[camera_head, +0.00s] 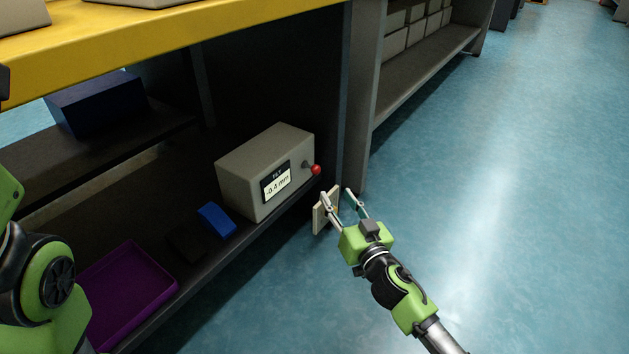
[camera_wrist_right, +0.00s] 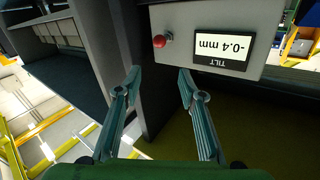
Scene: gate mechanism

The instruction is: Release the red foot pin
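A red ball knob (camera_head: 316,169) on a short dark stem sticks out from the right end of a grey box (camera_head: 237,180). The box's display (camera_head: 276,182) reads TILT, -0.4 mm. The knob (camera_wrist_right: 160,41) and display (camera_wrist_right: 220,48) also show in the right wrist view. I cannot tell whether this knob is the foot pin. My right gripper (camera_head: 342,198) is open, its fingers spread and empty, below and right of the knob and apart from it. It also shows open in the wrist view (camera_wrist_right: 157,85). My left gripper is out of view.
A blue block (camera_head: 217,220) and a purple tray (camera_head: 125,290) are on the lower shelf. A yellow worktop (camera_head: 180,35) overhangs it. The blue floor (camera_head: 500,200) at right is clear.

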